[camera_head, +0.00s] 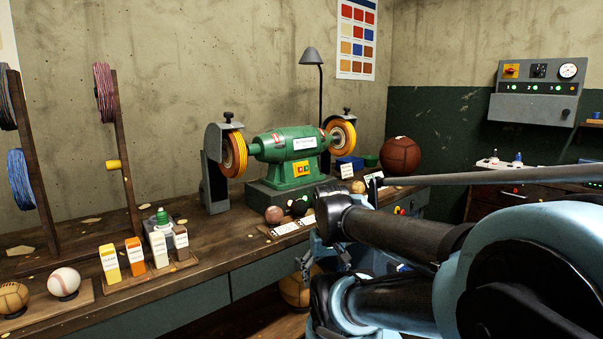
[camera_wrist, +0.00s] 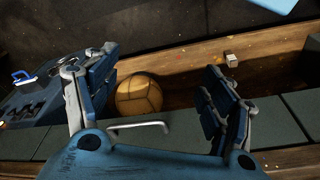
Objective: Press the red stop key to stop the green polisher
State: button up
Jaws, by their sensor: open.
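The green polisher (camera_head: 292,150) stands on the workbench against the back wall, with a yellow-orange wheel at each end. A small yellow switch panel (camera_head: 301,168) is on its front; its keys are too small to tell apart. Small red and green buttons (camera_head: 400,211) show on the bench front right of the polisher. I cannot tell which of these is the stop key. My gripper (camera_wrist: 160,66) is open and empty in the wrist view, its fingers spread wide over the bench front and a tan ball below. In the head view my arm hides most of it, below and right of the polisher.
The tan ball (camera_wrist: 139,95) lies low beyond a drawer handle (camera_wrist: 142,128). On the bench are a brown ball (camera_head: 401,156), a baseball (camera_head: 64,281), several small boxes (camera_head: 134,256) and spool posts (camera_head: 124,150). A grey control box (camera_head: 538,90) hangs at right.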

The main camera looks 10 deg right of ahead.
grip_shut()
dwell(0.4)
dwell(1.2)
